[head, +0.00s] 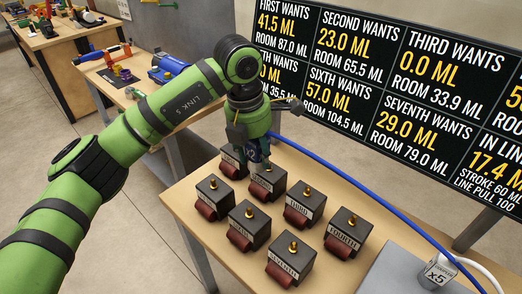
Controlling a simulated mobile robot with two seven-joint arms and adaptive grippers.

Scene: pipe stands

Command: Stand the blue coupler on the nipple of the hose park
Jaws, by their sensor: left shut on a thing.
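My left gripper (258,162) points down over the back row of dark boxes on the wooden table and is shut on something. A blue hose (345,175) runs from beside it to the right front. The blue coupler itself is hidden by the gripper, so I cannot tell how it sits. A dark box (268,187) with a brass nipple on top stands just under and in front of the fingers. Another box (233,162) is partly hidden beside it. I cannot make out which thing is the hose park. My right gripper is not in view.
Several more labelled boxes with brass nipples and brown rolls stand close together, among them the third (305,205) and the fourth (348,232). A small grey block (438,273) marked x5 stands at the right front. A black board (400,85) of yellow readings stands behind.

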